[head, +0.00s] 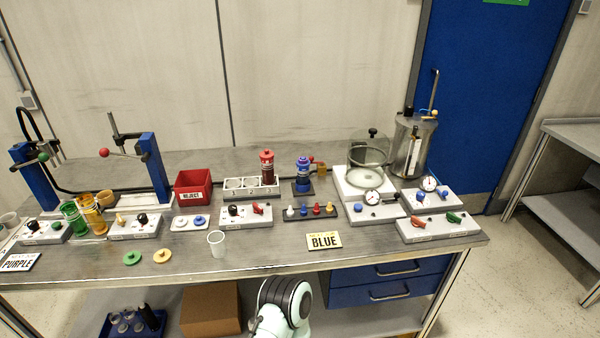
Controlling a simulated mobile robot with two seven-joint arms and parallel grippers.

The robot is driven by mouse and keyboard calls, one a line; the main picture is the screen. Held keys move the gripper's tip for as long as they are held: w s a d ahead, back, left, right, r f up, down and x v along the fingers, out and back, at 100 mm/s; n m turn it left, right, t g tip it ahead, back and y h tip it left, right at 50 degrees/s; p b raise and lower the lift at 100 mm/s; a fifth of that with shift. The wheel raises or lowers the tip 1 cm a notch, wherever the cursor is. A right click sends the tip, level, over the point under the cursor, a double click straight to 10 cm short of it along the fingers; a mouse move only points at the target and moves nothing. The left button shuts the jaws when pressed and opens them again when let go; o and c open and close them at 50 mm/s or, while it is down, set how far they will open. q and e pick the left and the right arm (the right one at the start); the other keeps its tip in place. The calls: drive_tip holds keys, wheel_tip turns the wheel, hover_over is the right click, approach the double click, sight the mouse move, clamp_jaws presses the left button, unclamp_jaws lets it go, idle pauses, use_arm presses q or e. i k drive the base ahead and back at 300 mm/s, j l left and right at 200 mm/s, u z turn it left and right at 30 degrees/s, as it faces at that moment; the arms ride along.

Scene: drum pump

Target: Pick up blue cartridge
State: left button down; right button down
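A blue cartridge-like piece (303,172) stands upright on a small dark base at the back middle of the bench (285,255). A red cartridge-like piece (267,167) stands just left of it, in a pale rack (240,188) with round openings. A yellow sign reading BLUE (324,241) is near the bench's front edge. A pale rounded link of my own arm shows at the bottom middle. Neither gripper is in view, and nothing is seen touching the blue piece.
A red REJECT bin (193,187), a clear cup (217,243) and a dark strip with several coloured pegs (310,212) are around the middle. A glass bell jar (369,160) and a metal tank (411,145) stand right. The front middle has bare surface.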

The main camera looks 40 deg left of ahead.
sight(302, 174)
drive_tip(key=u, duration=1.5)
drive_tip(key=l+u, duration=0.4)
drive_tip(key=l, duration=0.65)
drive_tip(key=i, duration=0.05)
